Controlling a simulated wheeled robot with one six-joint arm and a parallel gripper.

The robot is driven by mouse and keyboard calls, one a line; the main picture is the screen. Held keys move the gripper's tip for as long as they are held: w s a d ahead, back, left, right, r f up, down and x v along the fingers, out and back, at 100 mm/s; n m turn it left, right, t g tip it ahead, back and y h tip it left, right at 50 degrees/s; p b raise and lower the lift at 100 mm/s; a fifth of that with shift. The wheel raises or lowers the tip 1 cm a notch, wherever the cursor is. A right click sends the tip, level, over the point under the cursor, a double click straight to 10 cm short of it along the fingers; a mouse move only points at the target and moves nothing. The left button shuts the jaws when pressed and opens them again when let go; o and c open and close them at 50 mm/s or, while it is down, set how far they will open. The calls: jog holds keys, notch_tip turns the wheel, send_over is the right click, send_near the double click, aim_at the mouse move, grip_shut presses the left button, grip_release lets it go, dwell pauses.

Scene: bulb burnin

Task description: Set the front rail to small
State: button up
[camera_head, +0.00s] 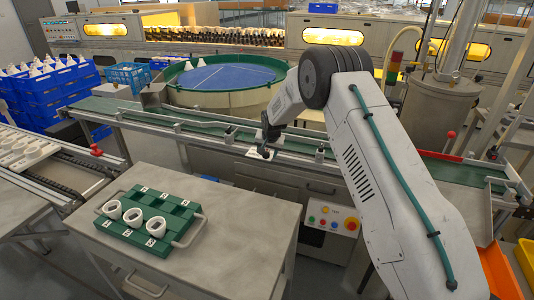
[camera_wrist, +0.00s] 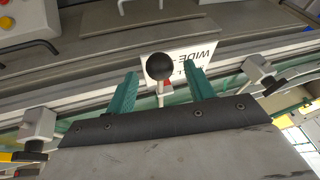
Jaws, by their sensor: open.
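The front rail (camera_head: 215,138) is a grey metal bar on brackets along the near side of the green conveyor. In the wrist view, a round black knob (camera_wrist: 160,66) on a short post stands in front of a white label (camera_wrist: 205,62). The label appears upside down; "WIDE" is readable and its other word is partly hidden. My gripper (camera_wrist: 161,70) is open, with one teal finger on each side of the knob and gaps visible. In the head view, my gripper (camera_head: 266,143) is low over the conveyor's near edge, partly hidden by my arm; the white label shows beside it.
A table (camera_head: 235,215) in front holds a green tray (camera_head: 185,222) with white rings. A button panel (camera_head: 333,217) sits below the conveyor. A round blue-topped table (camera_head: 225,78) stands behind. Red-knobbed levers (camera_head: 451,134) and (camera_head: 96,150) stand at either side.

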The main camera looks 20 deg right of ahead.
jog(key=v, duration=0.6)
jog(key=shift+r, duration=0.3)
jog(key=shift+s, duration=0.15)
jog(key=s+f+n+g, duration=0.1)
jog(key=s+f+g, duration=0.2)
jog(key=s, duration=0.4)
jog(key=s+r+n, duration=0.1)
jog(key=s+r, duration=0.8)
jog(key=s, duration=0.8)
jog(key=s+r+n, duration=0.2)
jog(key=s+r, duration=0.7)
jog(key=s, duration=0.9)
jog(key=s+r+n, duration=0.1)
jog(key=s+r, duration=0.8)
jog(key=s, duration=0.8)
jog(key=shift+s+d+g, duration=0.3)
jog(key=shift+d, duration=0.1)
jog(key=shift+r, duration=0.15)
